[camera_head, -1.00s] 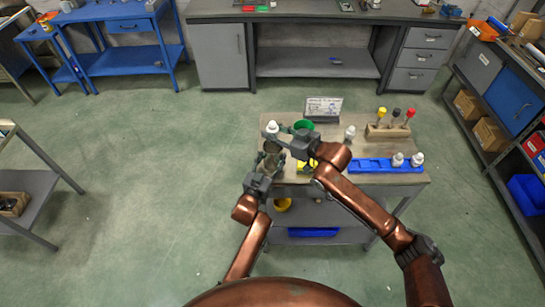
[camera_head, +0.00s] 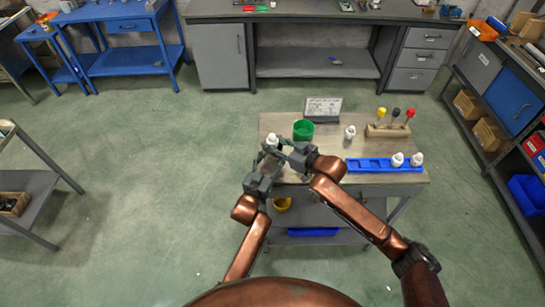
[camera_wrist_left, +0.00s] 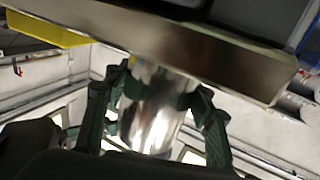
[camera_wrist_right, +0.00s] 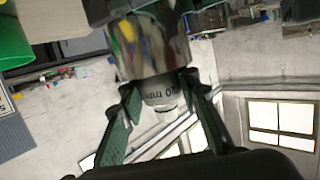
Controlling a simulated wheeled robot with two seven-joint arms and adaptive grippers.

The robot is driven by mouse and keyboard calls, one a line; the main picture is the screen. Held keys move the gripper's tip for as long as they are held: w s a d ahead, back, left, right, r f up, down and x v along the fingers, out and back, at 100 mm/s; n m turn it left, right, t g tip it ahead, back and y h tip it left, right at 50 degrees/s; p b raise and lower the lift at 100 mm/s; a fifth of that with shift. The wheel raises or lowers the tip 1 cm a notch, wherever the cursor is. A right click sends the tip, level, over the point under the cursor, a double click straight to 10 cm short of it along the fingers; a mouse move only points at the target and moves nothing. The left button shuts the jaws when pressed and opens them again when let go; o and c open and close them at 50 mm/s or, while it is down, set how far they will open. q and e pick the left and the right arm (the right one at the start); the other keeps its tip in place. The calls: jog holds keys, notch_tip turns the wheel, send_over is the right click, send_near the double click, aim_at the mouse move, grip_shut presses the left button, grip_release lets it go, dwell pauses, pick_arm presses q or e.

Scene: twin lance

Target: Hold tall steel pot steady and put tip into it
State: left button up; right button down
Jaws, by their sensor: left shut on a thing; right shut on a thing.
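The tall steel pot (camera_wrist_left: 152,120) is upright at the table's left front edge, and my left gripper (camera_wrist_left: 163,88) is shut around it. The pot also shows in the right wrist view (camera_wrist_right: 150,50). My right gripper (camera_wrist_right: 163,92) is shut on a white tip (camera_wrist_right: 160,94) marked "20 mm". In the right wrist view the tip meets the pot's rim, and its lower end is hidden there; I cannot tell how deep it sits. In the head view the white tip (camera_head: 272,139) shows between both grippers, while they mostly hide the pot.
A green cup (camera_head: 303,130) stands just behind my right gripper. Another white tip (camera_head: 350,132) stands to its right. A blue rack (camera_head: 372,165) with two white tips lies at the right front. A wooden block (camera_head: 388,131) with coloured knobs and a sign (camera_head: 323,109) stand behind.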

pick_arm(q)
jog(key=shift+s+d+r, duration=0.1)
jog(key=shift+s+r, duration=0.05)
pick_arm(e)
jog(key=shift+s+d+f, duration=0.15)
jog(key=shift+f, duration=1.2)
jog(key=c, duration=1.4)
grip_release()
pick_arm(q)
jog(key=shift+r, duration=0.1)
jog(key=shift+o, duration=0.2)
jog(key=shift+f, duration=0.2)
pick_arm(e)
jog(key=v, duration=0.4)
jog(key=r+v, duration=0.1)
jog(key=v, duration=0.3)
jog(key=r+v, duration=0.1)
jog(key=v, duration=0.3)
pick_arm(q)
jog(key=o, duration=1.2)
jog(key=shift+o, duration=0.2)
